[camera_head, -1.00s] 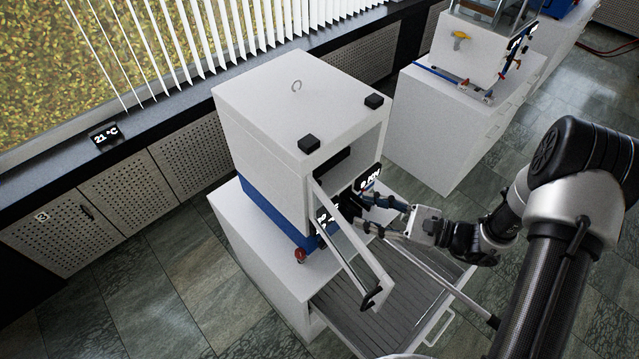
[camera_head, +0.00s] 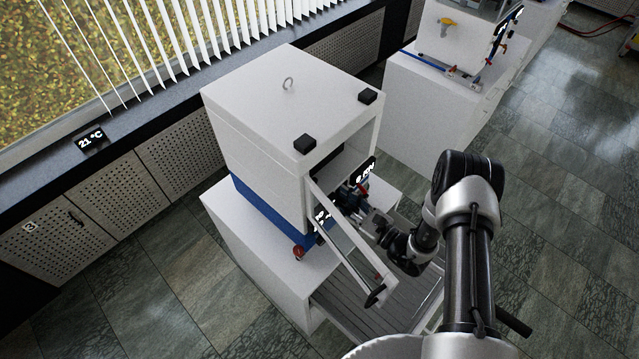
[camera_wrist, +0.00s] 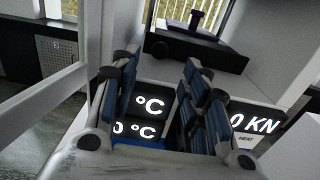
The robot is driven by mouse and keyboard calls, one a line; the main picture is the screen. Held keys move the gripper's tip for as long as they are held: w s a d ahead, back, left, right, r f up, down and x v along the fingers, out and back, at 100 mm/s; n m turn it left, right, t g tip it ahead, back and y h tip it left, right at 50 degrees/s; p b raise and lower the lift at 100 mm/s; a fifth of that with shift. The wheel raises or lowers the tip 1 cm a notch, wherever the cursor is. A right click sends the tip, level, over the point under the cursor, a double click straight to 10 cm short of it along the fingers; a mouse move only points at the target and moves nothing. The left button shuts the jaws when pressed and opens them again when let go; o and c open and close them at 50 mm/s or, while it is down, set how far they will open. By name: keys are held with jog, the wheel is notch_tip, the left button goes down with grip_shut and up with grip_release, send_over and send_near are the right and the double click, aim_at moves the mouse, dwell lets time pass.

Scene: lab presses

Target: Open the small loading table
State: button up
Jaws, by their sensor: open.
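I cannot tell for sure which part is the small loading table. A black slab (camera_wrist: 195,48) with a dark upright knob (camera_wrist: 196,18) shows inside the press chamber in the wrist view, ahead of my gripper. A ribbed grey pull-out tray (camera_head: 345,312) stands out from the cabinet below the press. My gripper (camera_head: 357,190) is open and empty at the chamber mouth, right of the door. In the wrist view its blue-padded fingers (camera_wrist: 158,80) are apart, short of the slab, over the displays. My arm hides part of the tray.
The white press (camera_head: 265,110) has its framed door (camera_head: 345,245) swung open on my gripper's left. Displays (camera_wrist: 255,122) sit below the chamber. A red knob (camera_head: 298,253) is on the cabinet. A second bench (camera_head: 430,115) stands behind; floor is clear to the right.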

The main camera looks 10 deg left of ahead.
aim_at(320, 186)
jog(key=p+x, duration=0.1)
jog(key=x, duration=0.7)
jog(key=shift+a, duration=0.15)
grip_shut()
dwell(0.5)
